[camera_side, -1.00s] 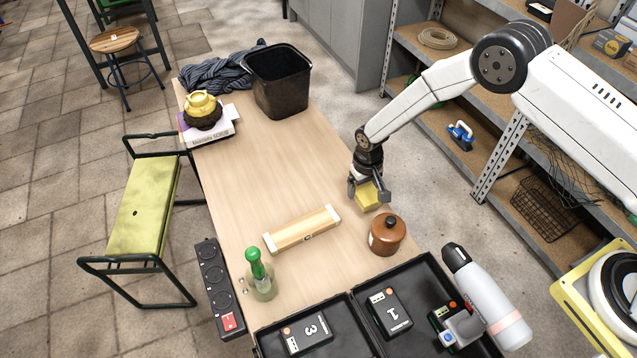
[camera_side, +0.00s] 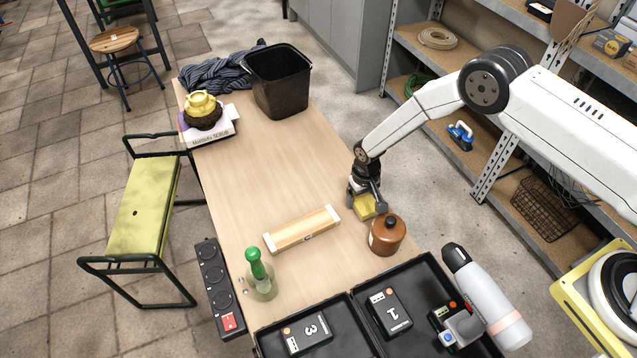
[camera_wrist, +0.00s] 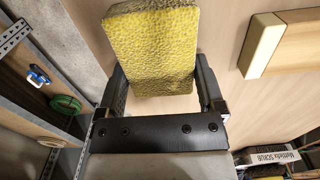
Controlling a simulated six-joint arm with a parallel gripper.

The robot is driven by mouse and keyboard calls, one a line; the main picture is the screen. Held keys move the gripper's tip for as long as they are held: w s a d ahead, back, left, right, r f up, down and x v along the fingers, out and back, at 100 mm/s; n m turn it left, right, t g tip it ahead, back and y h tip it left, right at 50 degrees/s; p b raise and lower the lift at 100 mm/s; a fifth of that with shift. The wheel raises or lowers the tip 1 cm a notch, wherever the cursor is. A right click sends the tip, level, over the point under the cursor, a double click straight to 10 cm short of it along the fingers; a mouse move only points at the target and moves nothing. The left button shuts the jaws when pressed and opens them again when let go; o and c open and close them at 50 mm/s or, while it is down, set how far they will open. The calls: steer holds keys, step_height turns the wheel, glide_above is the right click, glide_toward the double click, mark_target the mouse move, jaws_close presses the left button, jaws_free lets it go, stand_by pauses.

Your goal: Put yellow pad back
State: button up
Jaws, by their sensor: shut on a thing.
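The yellow pad (camera_side: 364,207) is between the fingers of my gripper (camera_side: 365,200), at the right edge of the wooden table (camera_side: 270,165). In the wrist view the yellow pad (camera_wrist: 152,50) shows a porous, sponge-like face. The two dark fingers of my gripper (camera_wrist: 160,95) are shut on its sides. The pad is at or just above the table top; I cannot tell whether it touches. A brown lidded jar (camera_side: 386,236) stands just in front of the gripper.
A pale wooden block with white ends (camera_side: 302,230) lies left of the gripper. A green-topped bottle (camera_side: 261,277), a black case (camera_side: 350,322) and a white bottle (camera_side: 488,300) are at the front. A black bin (camera_side: 279,82) stands at the back. The table's middle is clear.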

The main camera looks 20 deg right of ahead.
mark_target(362, 197)
steer(key=shift+f, duration=0.1)
steer(key=o, duration=0.8)
step_height(362, 197, up, 12)
steer(key=shift+r, duration=0.15)
stand_by(0.3)
steer(key=shift+r, duration=0.1)
stand_by(0.5)
